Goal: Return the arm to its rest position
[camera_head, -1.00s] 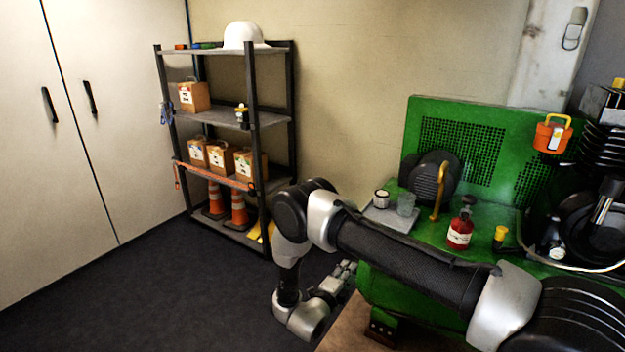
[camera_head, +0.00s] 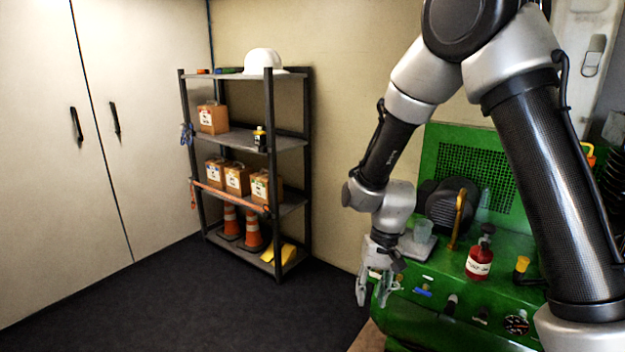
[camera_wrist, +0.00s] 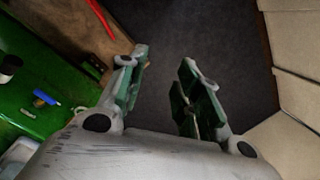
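My gripper (camera_head: 374,288) hangs pointing down at the left edge of the green machine (camera_head: 470,270). In the wrist view my gripper (camera_wrist: 158,88) has its two fingers apart, with only dark floor between them and nothing held. My arm is folded upward, with its elbow at the top right of the head view. It covers part of the machine and the wall behind.
A shelf rack (camera_head: 272,150) with boxes and cones stands at the back. The dark floor (camera_head: 200,310) at left is clear.

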